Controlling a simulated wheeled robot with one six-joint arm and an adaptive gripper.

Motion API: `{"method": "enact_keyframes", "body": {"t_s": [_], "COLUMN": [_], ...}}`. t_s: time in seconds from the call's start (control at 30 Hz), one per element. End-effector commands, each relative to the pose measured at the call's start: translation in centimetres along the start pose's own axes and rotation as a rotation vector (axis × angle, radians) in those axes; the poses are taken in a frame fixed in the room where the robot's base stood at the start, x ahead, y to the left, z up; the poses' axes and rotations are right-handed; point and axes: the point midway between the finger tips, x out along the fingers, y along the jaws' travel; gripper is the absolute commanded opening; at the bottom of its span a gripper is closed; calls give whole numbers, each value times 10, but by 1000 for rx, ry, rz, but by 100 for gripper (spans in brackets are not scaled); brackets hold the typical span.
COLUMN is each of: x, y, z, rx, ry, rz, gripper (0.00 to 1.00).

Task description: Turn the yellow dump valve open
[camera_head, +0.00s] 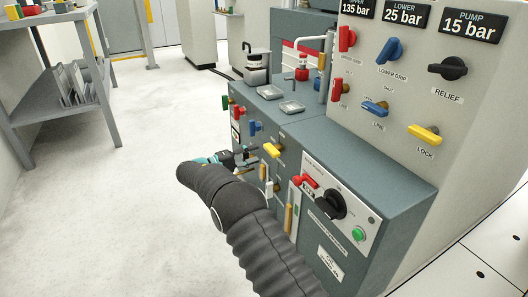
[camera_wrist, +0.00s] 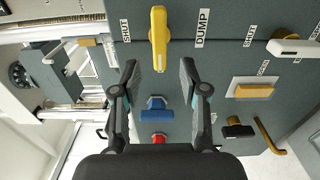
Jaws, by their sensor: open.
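The yellow dump valve handle (camera_wrist: 158,38) is on a dark grey panel in the wrist view, pointing up and down the picture. A SHUT label (camera_wrist: 125,30) is left of it and a DUMP label (camera_wrist: 202,28) right of it. My gripper (camera_wrist: 158,66) is open and empty, with a fingertip on each side of the handle's lower end. I cannot tell whether the fingers touch it. In the head view the yellow handle (camera_head: 271,150) is on the cabinet's front, just right of my gripper (camera_head: 238,158), which my dark arm partly hides.
A blue handle (camera_wrist: 157,115) and a red one (camera_wrist: 159,138) sit between my fingers lower in the wrist view. A white lever (camera_wrist: 293,48) is at right. The upper panel has another yellow handle marked LOCK (camera_head: 424,134). The floor (camera_head: 150,110) at left is clear.

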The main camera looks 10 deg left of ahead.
Motion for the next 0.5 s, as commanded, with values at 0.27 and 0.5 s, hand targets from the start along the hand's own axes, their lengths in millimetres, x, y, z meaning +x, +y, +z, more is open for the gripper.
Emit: {"method": "enact_keyframes", "body": {"t_s": [0.27,0.5], "x": [-40,-48], "y": [1,1], "z": [-1,0], "rx": [2,1], "ry": [1,0], "rz": [0,0], "gripper": [44,44]}}
